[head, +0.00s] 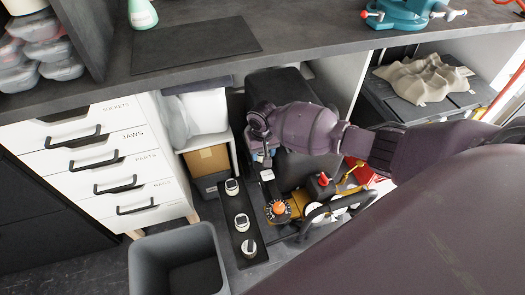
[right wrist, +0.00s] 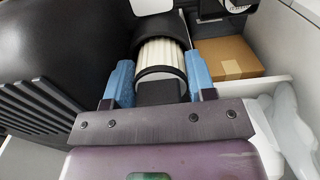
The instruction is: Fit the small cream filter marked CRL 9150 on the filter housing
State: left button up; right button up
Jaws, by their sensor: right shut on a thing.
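In the right wrist view, my right gripper (right wrist: 160,88) is shut on a pleated cream filter (right wrist: 161,58) with black end bands. The blue fingers press on its two sides. I cannot read any marking on it. In the head view, my right gripper (head: 260,156) is behind the black tray, pointing down beside a dark machine body, and hides most of what it holds. Several small white-and-dark round pieces, one of them here (head: 241,221), stand in a row on the black tray (head: 237,204). I cannot tell for sure which part is the filter housing. My left gripper is not in view.
A machine with an orange knob (head: 279,208) and a red-topped part (head: 323,179) stands right of the tray. A grey bin (head: 179,262) stands in front. A cardboard box (head: 207,160) sits in the shelf at left. The workbench top (head: 280,35) overhangs behind.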

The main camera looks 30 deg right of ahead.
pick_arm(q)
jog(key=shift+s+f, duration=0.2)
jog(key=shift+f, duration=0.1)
pick_arm(e)
jog(key=shift+s+f, duration=0.1)
jog(key=shift+f, duration=0.5)
